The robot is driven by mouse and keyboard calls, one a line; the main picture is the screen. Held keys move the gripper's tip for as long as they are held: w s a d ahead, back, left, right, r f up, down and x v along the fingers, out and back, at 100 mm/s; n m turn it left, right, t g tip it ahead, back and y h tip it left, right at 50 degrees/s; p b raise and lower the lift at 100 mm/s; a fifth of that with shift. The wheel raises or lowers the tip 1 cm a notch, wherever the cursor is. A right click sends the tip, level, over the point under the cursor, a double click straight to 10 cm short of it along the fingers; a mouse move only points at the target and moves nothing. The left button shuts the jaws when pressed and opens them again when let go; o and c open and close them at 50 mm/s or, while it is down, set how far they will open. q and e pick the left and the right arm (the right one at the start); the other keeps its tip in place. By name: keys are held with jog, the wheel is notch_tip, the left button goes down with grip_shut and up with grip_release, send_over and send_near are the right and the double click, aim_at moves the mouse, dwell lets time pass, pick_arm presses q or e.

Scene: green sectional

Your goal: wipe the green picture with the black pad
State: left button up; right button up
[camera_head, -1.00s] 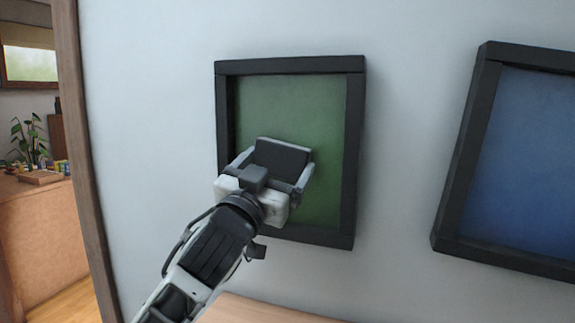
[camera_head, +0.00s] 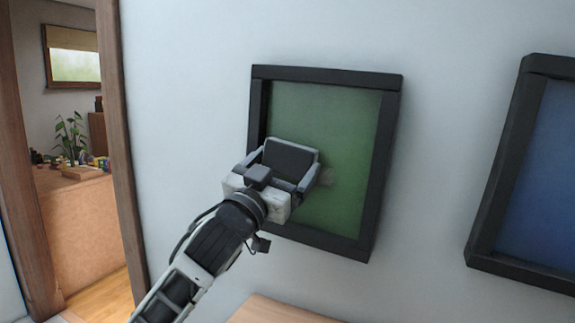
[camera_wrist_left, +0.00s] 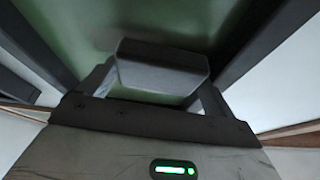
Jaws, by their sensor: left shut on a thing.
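The green picture (camera_head: 345,115) hangs on the wall in a thick black frame, in the middle of the head view. My left gripper (camera_head: 290,165) is shut on the black pad (camera_head: 291,158) and holds it in front of the picture's lower left part. A small pale smudge shows on the green just right of the gripper. In the left wrist view the pad (camera_wrist_left: 163,72) sits between the fingers, with the green surface (camera_wrist_left: 110,25) behind it. I cannot tell whether the pad touches the picture. My right gripper is not in view.
A blue picture (camera_head: 545,165) in a black frame hangs to the right on the same wall. A wooden surface (camera_head: 285,311) lies below the green picture. A wooden door frame (camera_head: 122,140) at left opens onto a room with a plant (camera_head: 70,140).

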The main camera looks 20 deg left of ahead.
pick_arm(q)
jog(key=shift+w+d+f, duration=0.1)
jog(key=shift+d+f, duration=0.3)
jog(key=shift+d, duration=0.25)
jog(key=shift+s+d+f, duration=0.1)
jog(key=shift+d+f, duration=0.05)
jog(key=shift+d, duration=0.95)
jog(key=shift+s+d+f, duration=0.1)
jog(key=shift+d+f, duration=0.05)
jog(key=shift+d, duration=0.9)
jog(key=shift+d+f, duration=0.15)
jog(key=shift+d, duration=0.95)
jog(key=shift+s, duration=0.1)
jog(key=shift+s+a+r+p, duration=0.1)
jog(key=shift+s+p, duration=0.1)
jog(key=shift+s, duration=1.25)
jog(key=shift+s+a+r+p, duration=0.1)
jog(key=shift+s+p, duration=0.05)
jog(key=shift+s, duration=1.3)
jog(key=shift+s, duration=0.1)
jog(key=s, duration=0.2)
jog(key=shift+s+p, duration=0.35)
jog(key=shift+s, duration=0.05)
